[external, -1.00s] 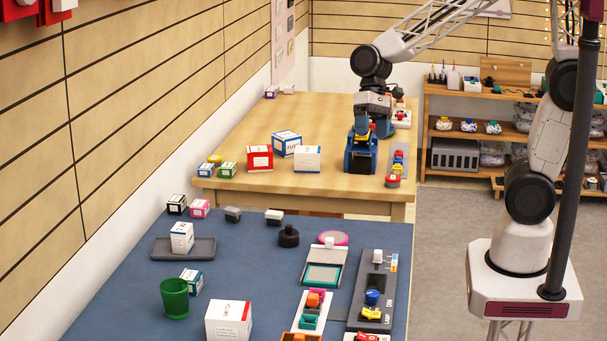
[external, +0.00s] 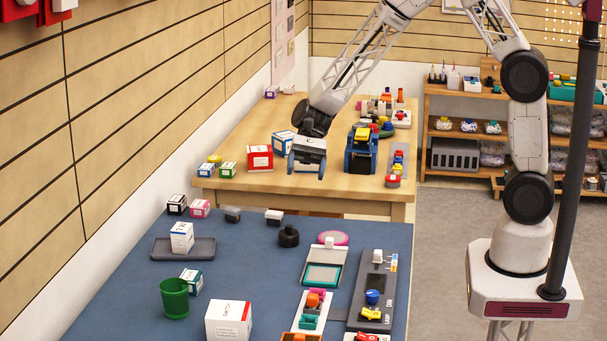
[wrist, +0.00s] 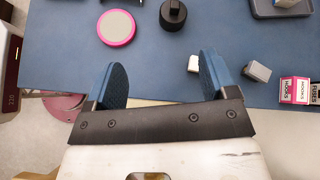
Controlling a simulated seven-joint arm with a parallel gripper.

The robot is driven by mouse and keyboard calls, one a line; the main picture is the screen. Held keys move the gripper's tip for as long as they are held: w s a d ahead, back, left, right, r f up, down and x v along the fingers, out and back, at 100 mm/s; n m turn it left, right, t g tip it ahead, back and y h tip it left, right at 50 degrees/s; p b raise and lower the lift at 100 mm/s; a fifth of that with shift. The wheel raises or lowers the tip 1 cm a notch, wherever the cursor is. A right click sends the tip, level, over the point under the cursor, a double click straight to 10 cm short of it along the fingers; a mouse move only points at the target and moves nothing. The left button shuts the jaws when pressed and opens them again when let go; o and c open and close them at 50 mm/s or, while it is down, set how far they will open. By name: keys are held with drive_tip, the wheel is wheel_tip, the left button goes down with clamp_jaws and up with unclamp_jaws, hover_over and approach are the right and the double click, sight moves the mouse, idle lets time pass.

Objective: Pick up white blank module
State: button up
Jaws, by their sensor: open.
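The white blank module (external: 273,216) is a small white-topped block with a dark lower part, near the far edge of the blue table. In the wrist view it is a small white block (wrist: 193,64) at the table edge, just inside the finger on the right. My gripper (external: 307,170) is open and empty, with its two blue fingers apart. In the external view it appears over the near part of the wooden table, beyond the module. In the wrist view the fingers (wrist: 158,65) spread in front of the blue table's edge.
A grey block (external: 232,214) and a pink box (external: 200,208) lie left of the module. A black knob (external: 289,237) and a pink disc (external: 333,238) stand nearby. A grey tray (external: 205,250) is nearer. A red box (external: 259,158) stands on the wooden table (external: 240,188).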

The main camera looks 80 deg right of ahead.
sight(276, 212)
drive_tip(key=w+f+m+y, duration=0.1)
drive_tip(key=w+f, duration=0.1)
drive_tip(key=f, duration=0.1)
drive_tip(key=w+d+f+m+t, duration=0.1)
drive_tip(key=w+f+m, duration=0.1)
drive_tip(key=w+f, duration=0.1)
drive_tip(key=w+d+f+m+t+y, duration=0.1)
drive_tip(key=w+f, duration=0.1)
drive_tip(key=f, duration=0.1)
drive_tip(key=shift+w+d+f+m+y, duration=0.2)
drive_tip(key=shift+w+f+m+y, duration=0.05)
drive_tip(key=shift+w+m+y, duration=0.1)
drive_tip(key=shift+a, duration=0.1)
drive_tip(key=shift+x, duration=1.2)
drive_tip(key=shift+a, duration=0.1)
drive_tip(key=shift+s+x, duration=0.1)
drive_tip(key=shift+x, duration=1.15)
drive_tip(key=shift+s+x, duration=0.15)
drive_tip(key=shift+x, duration=1.15)
drive_tip(key=shift+f, duration=0.1)
drive_tip(key=c, duration=1)
